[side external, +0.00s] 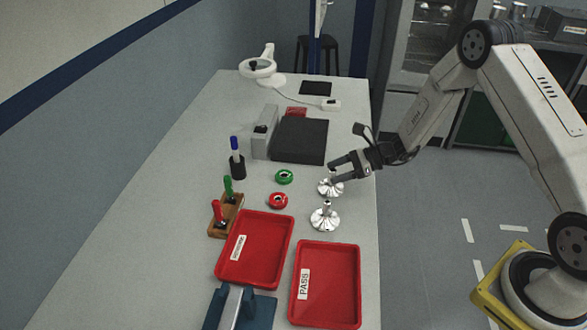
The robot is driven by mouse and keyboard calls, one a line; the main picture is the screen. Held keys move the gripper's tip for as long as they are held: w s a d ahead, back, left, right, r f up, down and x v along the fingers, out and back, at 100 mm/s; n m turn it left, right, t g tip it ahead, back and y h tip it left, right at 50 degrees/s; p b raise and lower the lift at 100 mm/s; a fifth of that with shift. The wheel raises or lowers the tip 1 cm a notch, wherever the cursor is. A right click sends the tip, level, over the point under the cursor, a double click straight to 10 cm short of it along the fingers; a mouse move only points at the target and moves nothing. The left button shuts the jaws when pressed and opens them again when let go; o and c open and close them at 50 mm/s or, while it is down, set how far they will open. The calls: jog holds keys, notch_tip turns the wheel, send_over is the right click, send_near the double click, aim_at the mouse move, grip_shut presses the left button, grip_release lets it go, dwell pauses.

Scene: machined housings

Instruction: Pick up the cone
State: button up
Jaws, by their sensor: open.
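Two shiny metal cone-like parts with flared bases stand on the table. The nearer cone (325,217) stands upright just behind the right red tray, clear of my gripper. The farther cone (330,188) is directly at my gripper (333,172). My gripper reaches in from the right and is open, its dark fingers at the top of the farther cone and partly hiding it. I cannot tell whether the fingers touch it.
Two red trays, one labelled PASS (343,290) and one at left (277,259), lie in front. A green ring (284,177) and a red ring (278,200) lie left of the cones. A black pad (300,141) lies behind. The table's right edge is close.

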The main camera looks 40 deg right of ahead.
aim_at(325, 187)
jog(key=shift+x, duration=1.7)
grip_shut()
